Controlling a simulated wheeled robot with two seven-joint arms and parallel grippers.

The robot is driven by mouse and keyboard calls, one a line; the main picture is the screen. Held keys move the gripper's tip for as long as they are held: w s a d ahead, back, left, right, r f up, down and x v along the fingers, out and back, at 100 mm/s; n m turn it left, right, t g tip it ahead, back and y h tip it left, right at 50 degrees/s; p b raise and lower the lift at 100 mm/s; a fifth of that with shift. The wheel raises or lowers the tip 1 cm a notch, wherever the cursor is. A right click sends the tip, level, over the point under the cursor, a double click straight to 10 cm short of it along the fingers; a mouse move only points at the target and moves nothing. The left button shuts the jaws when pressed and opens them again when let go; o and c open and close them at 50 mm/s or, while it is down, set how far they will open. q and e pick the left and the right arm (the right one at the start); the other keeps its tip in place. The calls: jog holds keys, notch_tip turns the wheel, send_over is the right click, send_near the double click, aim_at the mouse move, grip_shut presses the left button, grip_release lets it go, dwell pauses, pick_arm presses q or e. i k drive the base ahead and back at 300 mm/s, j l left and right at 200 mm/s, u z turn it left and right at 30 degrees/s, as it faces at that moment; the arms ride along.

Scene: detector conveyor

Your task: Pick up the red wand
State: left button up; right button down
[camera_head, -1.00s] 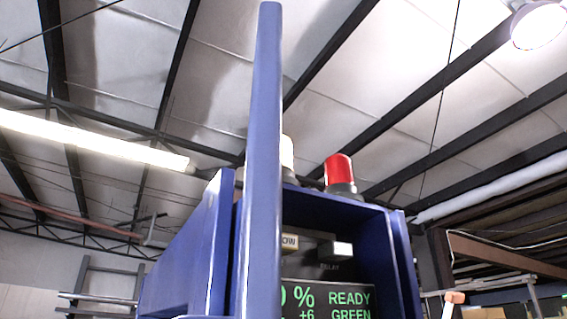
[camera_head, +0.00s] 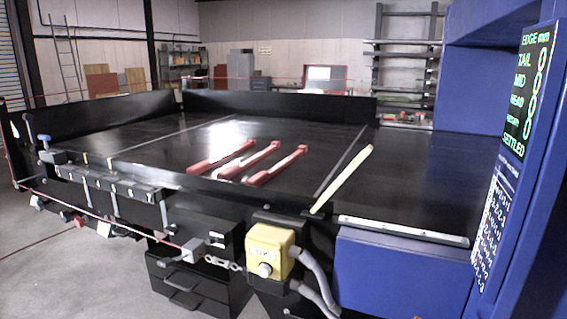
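Three red wand-shaped bars lie side by side, slanting, on the black conveyor bed (camera_head: 120,146): a left one (camera_head: 222,157), a middle one (camera_head: 247,161) and a right one (camera_head: 277,167). They look alike, and I cannot tell which one the task names. Neither of my grippers is in view.
A pale yellow stick (camera_head: 343,180) lies slanted to the right of the bars. A blue machine housing (camera_head: 400,270) with a screen (camera_head: 527,95) stands at the right. A yellow control box (camera_head: 268,250) hangs on the front side. A low black wall (camera_head: 280,104) closes the back.

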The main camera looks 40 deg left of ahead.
aim_at(259, 179)
jog(key=i+j+z, duration=0.15)
jog(key=j, duration=0.4)
jog(key=i+j+z, duration=0.1)
jog(key=j, duration=0.4)
jog(key=i+j+z, duration=0.15)
jog(key=j, duration=0.4)
jog(key=j+z, duration=0.15)
jog(key=j, duration=0.4)
